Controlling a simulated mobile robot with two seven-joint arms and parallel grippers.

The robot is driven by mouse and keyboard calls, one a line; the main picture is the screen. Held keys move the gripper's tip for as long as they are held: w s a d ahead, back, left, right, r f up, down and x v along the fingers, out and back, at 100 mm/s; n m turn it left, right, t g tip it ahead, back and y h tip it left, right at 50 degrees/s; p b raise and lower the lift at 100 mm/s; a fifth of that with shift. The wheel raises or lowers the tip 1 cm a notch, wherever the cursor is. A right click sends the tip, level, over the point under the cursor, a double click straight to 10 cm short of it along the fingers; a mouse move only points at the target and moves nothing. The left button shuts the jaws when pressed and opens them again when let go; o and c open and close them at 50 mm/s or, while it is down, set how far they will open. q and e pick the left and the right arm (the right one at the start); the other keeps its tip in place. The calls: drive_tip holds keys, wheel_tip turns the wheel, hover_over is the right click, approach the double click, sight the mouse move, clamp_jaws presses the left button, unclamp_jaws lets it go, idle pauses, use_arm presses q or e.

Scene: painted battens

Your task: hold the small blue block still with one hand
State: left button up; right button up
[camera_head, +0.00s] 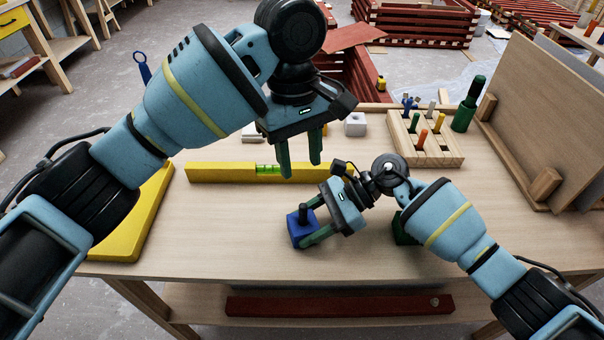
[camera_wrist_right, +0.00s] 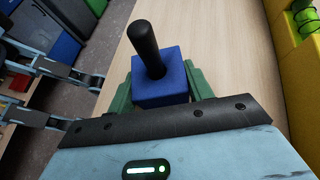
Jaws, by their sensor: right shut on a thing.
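The small blue block (camera_head: 298,234) has a dark upright peg on its top and sits on the workbench (camera_head: 210,225) near the middle front. In the right wrist view the blue block (camera_wrist_right: 160,92) is between the green fingers, with the black peg (camera_wrist_right: 147,48) rising from it. My right gripper (camera_head: 311,226) is shut on the blue block from its right side. My left gripper (camera_head: 301,169) is above the bench, behind the block. Its two fingers point down, apart, with nothing seen between them.
A yellow spirit level (camera_head: 222,172) lies behind the block. A yellow slab (camera_head: 140,225) is at the left. A tool rack (camera_head: 432,150), a green bottle (camera_head: 466,112) and leaning boards (camera_head: 545,110) stand at the right. A green block (camera_head: 402,229) is partly hidden by my right arm.

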use_arm(q)
drive_tip(key=shift+r, duration=0.5)
use_arm(e)
drive_tip(key=o, duration=0.8)
drive_tip(key=shift+o, duration=0.5)
drive_tip(key=o, duration=0.5)
drive_tip(key=shift+c, duration=0.2)
use_arm(q)
drive_tip(key=shift+f, duration=0.1)
use_arm(e)
drive_tip(key=shift+d, duration=0.1)
